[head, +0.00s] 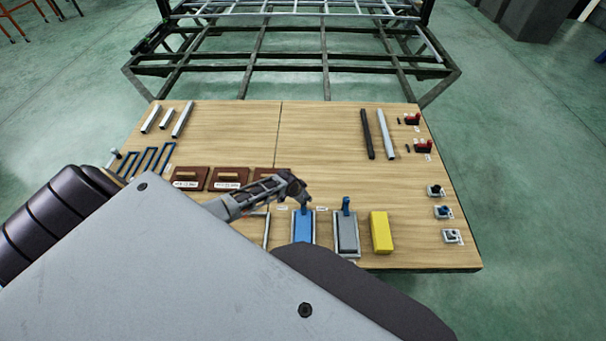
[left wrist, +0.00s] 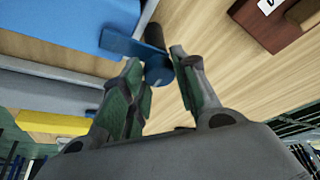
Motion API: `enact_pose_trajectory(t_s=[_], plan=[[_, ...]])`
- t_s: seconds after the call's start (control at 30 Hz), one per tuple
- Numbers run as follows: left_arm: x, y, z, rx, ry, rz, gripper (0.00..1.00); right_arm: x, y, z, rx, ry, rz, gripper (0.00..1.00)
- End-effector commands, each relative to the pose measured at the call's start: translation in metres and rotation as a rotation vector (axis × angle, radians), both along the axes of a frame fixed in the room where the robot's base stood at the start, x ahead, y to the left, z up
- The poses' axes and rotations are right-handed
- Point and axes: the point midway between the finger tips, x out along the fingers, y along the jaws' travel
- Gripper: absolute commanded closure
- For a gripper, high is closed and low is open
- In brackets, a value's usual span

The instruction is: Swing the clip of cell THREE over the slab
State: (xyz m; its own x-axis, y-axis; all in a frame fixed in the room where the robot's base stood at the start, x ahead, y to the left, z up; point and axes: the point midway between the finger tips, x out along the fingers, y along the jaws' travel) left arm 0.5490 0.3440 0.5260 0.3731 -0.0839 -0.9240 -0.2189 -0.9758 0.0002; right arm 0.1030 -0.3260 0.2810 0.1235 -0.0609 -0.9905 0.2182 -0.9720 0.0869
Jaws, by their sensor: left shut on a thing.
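A blue slab (head: 303,228) lies in a cell near the front edge of the bench; it also shows in the left wrist view (left wrist: 65,22). My left gripper (head: 303,196) is at the back end of this slab. In the left wrist view, its fingers (left wrist: 160,88) are shut on the round end of a blue clip (left wrist: 158,68). A grey slab (head: 347,232) lies in the neighbouring cell, with its blue clip (head: 346,205) standing up at the back end. The small cell labels are too blurred to read. My right gripper is not in view.
A yellow block (head: 381,233) lies right of the grey slab. Brown blocks with handles (head: 225,178) stand to the left of the cells. Small clamps (head: 442,212) line the right side. Bars (head: 386,135) lie behind; the bench middle (head: 320,150) is clear.

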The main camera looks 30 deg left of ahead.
Motion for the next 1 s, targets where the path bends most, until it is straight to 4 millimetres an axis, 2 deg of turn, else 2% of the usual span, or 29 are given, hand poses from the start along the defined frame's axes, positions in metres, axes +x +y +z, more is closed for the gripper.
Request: enact_pose_trajectory(t_s=[0.27, 0.3, 0.47, 1.0], plan=[[0.0007, -0.0012, 0.0003, -0.002, -0.002, 0.001, 0.94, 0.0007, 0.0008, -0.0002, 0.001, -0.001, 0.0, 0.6], [0.0007, -0.0011, 0.0003, -0.002, -0.002, 0.001, 0.69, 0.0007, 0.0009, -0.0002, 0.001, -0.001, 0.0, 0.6], [0.0006, -0.0008, 0.0002, -0.002, -0.002, 0.001, 0.5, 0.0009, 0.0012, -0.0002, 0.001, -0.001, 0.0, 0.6], [-0.0013, 0.0005, 0.0035, -0.001, -0.001, 0.001, 0.5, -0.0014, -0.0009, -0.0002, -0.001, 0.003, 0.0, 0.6]])
